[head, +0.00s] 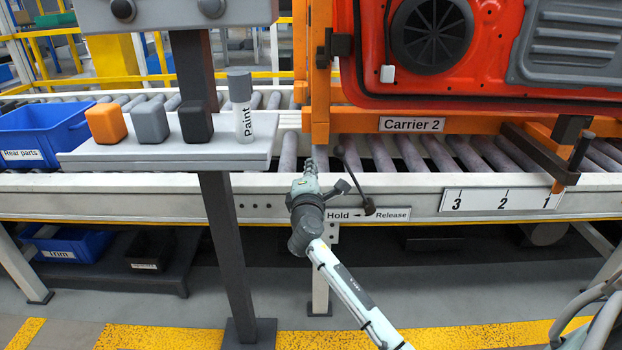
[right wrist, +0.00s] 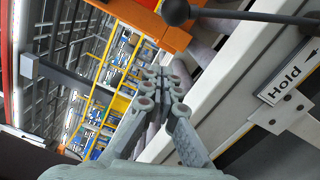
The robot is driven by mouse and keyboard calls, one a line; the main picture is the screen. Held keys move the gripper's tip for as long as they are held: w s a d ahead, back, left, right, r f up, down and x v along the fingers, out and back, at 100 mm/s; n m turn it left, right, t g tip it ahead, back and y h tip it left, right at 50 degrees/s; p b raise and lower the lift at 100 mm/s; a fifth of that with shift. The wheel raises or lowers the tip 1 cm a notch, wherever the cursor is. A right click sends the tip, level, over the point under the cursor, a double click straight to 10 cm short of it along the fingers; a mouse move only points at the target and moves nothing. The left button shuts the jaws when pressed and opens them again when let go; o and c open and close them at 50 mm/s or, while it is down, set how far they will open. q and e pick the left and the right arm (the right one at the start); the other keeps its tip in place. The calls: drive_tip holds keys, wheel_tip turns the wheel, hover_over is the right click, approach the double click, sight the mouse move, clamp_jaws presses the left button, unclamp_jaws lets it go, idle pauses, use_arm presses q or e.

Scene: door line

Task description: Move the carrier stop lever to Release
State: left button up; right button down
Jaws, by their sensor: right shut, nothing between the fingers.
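The carrier stop lever (head: 354,178) is a dark rod with a round knob. It leans up and to the left from its lower end, on the Hold side. In the right wrist view, its knob (right wrist: 176,12) and rod show at the top. The label plate (head: 376,215) on the conveyor's front rail reads Hold and Release; Hold (right wrist: 285,86) also shows in the right wrist view. My right gripper (head: 310,168) is shut and empty, just left of the lever and apart from its knob. My left gripper is not in view.
An orange carrier (head: 411,125) marked Carrier 2 holds a red door (head: 490,100) above the rollers. A shelf (head: 165,152) with blocks and a Paint bottle (head: 242,105) stands left of my right gripper on a dark post (head: 228,250). A numbered scale (head: 500,199) is on the rail at right.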

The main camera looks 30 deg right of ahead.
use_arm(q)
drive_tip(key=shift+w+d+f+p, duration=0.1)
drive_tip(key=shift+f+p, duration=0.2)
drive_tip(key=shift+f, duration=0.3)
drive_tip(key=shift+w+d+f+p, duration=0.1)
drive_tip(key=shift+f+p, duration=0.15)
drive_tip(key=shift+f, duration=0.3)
use_arm(e)
drive_tip(key=d, duration=0.2)
drive_tip(key=d+r, duration=0.1)
drive_tip(key=d, duration=0.1)
drive_tip(key=shift+s, duration=0.4)
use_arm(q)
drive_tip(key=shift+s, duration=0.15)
use_arm(e)
drive_tip(key=shift+r, duration=0.15)
